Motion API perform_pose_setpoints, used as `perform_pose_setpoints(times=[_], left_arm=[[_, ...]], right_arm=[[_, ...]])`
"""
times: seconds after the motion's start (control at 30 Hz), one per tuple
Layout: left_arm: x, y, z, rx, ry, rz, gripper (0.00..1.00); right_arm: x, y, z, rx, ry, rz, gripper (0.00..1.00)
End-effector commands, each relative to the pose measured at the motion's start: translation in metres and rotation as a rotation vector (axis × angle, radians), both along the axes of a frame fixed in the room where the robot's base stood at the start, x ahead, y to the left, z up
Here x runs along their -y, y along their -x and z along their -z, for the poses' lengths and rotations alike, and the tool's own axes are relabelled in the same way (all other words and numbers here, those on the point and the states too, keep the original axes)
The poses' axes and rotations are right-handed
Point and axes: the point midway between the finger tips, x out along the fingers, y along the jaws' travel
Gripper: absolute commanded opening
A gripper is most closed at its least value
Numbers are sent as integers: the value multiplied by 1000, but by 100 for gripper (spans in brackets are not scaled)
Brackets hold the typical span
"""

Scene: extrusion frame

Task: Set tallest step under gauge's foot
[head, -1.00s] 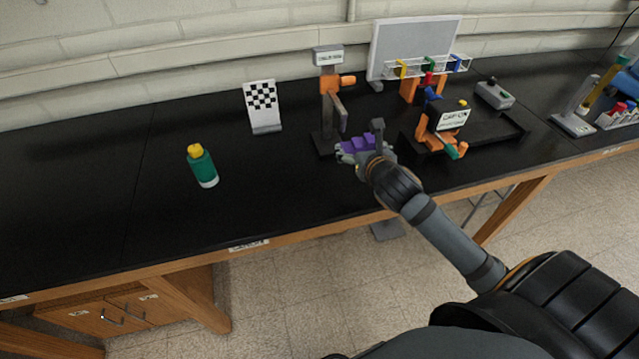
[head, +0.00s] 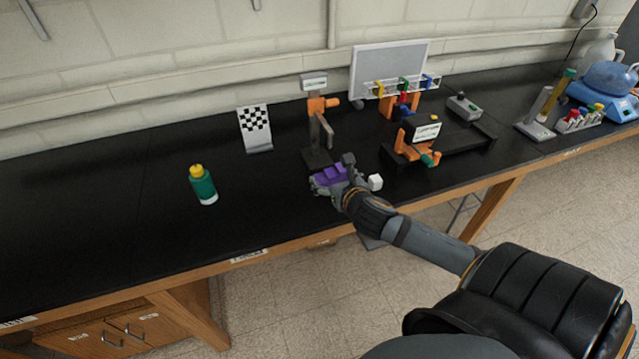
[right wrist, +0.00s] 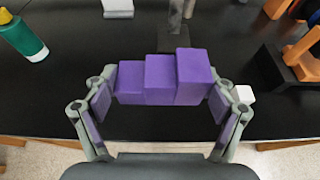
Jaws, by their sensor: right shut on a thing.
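My right gripper (right wrist: 160,100) is shut on a purple stepped block (right wrist: 178,78). In the right wrist view its steps rise from left to right, the tallest (right wrist: 196,76) at the right end. The head view shows the block (head: 333,176) near the bench's front half, in front of the gauge. The gauge (head: 317,104) is an upright stand with a label on top, an orange arm, a slanted grey bar (head: 322,131) and a dark base (head: 318,159). The block is apart from the grey bar. My left gripper is not in view.
A small white cube (head: 375,182) lies just right of my right gripper. An orange fixture on a dark tray (head: 462,143) stands to the right. A checkered card (head: 255,128) and a green bottle (head: 203,186) stand left. The bench between bottle and gauge is clear.

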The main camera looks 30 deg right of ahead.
Motion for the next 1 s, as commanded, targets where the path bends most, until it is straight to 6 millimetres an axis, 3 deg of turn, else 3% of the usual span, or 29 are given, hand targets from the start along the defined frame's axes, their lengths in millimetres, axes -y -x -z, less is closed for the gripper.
perform_pose_setpoints(times=[0.03,0.2,0.4,0.67,0.9,1.0], left_arm=[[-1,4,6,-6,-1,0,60],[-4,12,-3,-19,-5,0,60],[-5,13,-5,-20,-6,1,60],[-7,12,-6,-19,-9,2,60],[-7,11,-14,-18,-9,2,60],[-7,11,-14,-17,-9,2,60]], right_arm=[[5,-14,9,5,-13,10,44],[18,-62,26,2,-10,6,44],[27,-91,68,-2,-4,2,44],[31,-101,81,-1,1,1,44],[32,-105,113,-3,-1,0,44],[32,-105,117,-1,1,0,44]])
